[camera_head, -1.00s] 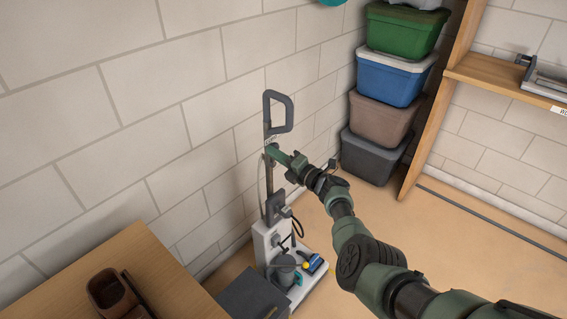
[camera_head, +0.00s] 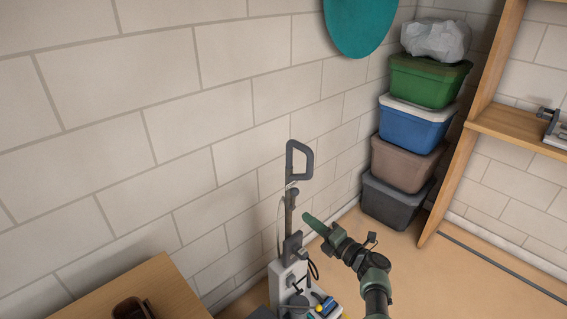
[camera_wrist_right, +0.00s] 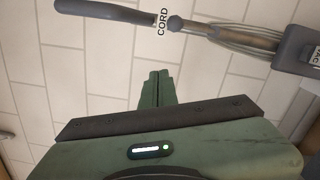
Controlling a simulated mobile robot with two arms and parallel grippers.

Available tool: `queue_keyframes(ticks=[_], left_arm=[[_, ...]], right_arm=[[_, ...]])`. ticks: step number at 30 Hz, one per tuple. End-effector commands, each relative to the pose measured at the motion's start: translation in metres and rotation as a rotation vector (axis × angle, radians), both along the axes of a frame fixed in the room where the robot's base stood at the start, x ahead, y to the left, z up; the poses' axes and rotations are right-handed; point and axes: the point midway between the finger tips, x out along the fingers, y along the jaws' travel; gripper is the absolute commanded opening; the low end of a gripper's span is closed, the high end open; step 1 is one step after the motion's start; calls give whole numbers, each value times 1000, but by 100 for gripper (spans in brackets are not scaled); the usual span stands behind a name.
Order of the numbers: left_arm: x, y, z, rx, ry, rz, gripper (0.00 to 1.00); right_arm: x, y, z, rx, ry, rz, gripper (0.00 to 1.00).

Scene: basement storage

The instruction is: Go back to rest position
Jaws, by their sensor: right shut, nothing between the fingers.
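My right gripper (camera_head: 308,219) is green and points up and left toward the wall, close to the upright grey-handled vacuum (camera_head: 292,250). Its fingers are shut with nothing between them; they also show closed in the right wrist view (camera_wrist_right: 155,88). In that view the vacuum's grey handle and pole (camera_wrist_right: 228,36), with a cord along it and a label reading "CORD", run beyond the fingers, apart from them. My left gripper is not in view.
A wooden table (camera_head: 150,290) with a brown object (camera_head: 131,309) is at the lower left. Stacked lidded bins (camera_head: 403,160) stand by the wall, a plastic bag (camera_head: 436,38) on top. A wooden shelf (camera_head: 520,125) is at the right. The floor (camera_head: 455,280) right of my arm is clear.

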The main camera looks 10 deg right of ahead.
Motion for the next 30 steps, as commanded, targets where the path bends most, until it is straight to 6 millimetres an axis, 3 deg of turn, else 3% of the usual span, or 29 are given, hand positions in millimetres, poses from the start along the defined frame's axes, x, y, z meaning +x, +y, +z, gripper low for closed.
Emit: queue_keyframes(ticks=[2, 5, 8, 12, 14, 18, 23, 26, 30], left_arm=[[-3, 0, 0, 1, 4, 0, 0], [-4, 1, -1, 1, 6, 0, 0], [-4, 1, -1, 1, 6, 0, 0], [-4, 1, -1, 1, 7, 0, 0], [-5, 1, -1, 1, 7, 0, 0], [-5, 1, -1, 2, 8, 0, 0], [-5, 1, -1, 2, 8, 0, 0], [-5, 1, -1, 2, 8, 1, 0], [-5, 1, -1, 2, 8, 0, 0]], right_arm=[[-2, 2, -6, -24, 4, 3, 0], [-12, 7, -35, -139, 20, 19, 0], [-36, 15, -89, -371, 37, 68, 0], [-90, 22, -182, -800, 31, 221, 0], [-119, 22, -219, -982, 10, 314, 0], [-193, 16, -297, -1383, -84, 591, 0], [-292, 0, -371, -1781, -308, 1017, 0], [-360, -13, -407, -1972, -535, 1340, 0], [-459, -31, -444, -2101, -1021, 1839, 0]])
